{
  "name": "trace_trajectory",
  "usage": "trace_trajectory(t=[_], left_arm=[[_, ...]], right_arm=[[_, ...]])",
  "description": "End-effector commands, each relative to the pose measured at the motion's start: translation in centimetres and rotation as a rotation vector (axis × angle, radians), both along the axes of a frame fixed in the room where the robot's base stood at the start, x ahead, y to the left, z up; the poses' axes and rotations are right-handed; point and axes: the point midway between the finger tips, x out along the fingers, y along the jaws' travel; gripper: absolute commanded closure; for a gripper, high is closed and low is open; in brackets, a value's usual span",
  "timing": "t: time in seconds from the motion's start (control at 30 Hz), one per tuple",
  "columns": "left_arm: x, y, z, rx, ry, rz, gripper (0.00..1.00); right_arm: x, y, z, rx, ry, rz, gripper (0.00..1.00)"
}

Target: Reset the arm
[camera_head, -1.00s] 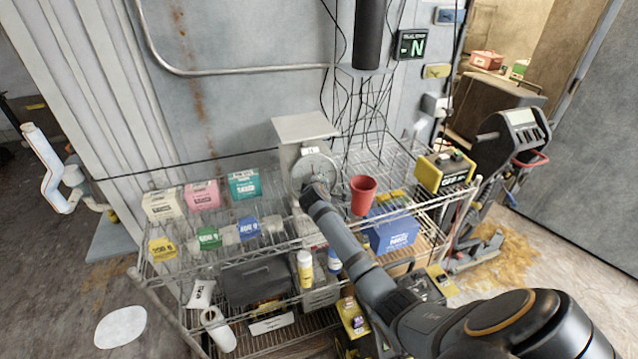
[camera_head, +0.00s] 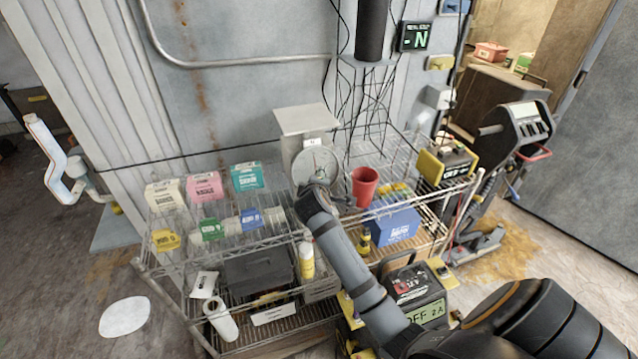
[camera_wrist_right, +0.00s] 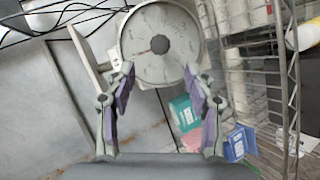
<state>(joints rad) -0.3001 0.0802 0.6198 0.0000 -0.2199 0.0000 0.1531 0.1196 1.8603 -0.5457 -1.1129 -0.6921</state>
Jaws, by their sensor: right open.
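My right arm comes in from the lower right of the head view, and its wrist end is in front of a grey scale (camera_head: 305,120) with a round dial. My right gripper (camera_wrist_right: 159,72) is open and empty in the right wrist view, its two purple-padded fingers spread apart. The scale's dial (camera_wrist_right: 160,45) shows beyond and between the fingertips; I cannot tell whether they touch it. In the head view the fingers are hard to make out against the dial. My left gripper is not in view.
A wire rack (camera_head: 275,240) holds several small boxes at left, a red cup (camera_head: 364,187) just right of my wrist, a blue box (camera_head: 394,226) and a yellow-black device (camera_head: 446,165). A black charger (camera_head: 412,290) is beside my forearm. Cables hang behind the scale.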

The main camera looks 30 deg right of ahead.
Motion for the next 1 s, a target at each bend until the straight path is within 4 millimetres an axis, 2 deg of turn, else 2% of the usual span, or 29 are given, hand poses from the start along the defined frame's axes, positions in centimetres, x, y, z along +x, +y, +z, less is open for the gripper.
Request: trace_trajectory(t=[0.1, 0.67, 0.77, 0.9, 1.0], left_arm=[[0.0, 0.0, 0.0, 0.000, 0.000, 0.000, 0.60], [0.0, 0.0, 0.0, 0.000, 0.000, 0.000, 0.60], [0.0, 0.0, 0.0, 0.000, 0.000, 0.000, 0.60], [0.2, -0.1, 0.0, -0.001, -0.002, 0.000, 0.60], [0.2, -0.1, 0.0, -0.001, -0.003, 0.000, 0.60]], right_arm=[[-0.6, 0.4, 0.3, 0.001, 0.001, 0.000, 0.46], [-1.1, 0.6, 0.0, 0.015, 0.004, -0.005, 0.46], [-3.7, 1.4, -2.5, 0.122, 0.026, -0.033, 0.46], [-10.5, 4.0, -7.3, 0.381, 0.083, -0.120, 0.46], [-14.7, 5.8, -9.3, 0.528, 0.128, -0.184, 0.46]])
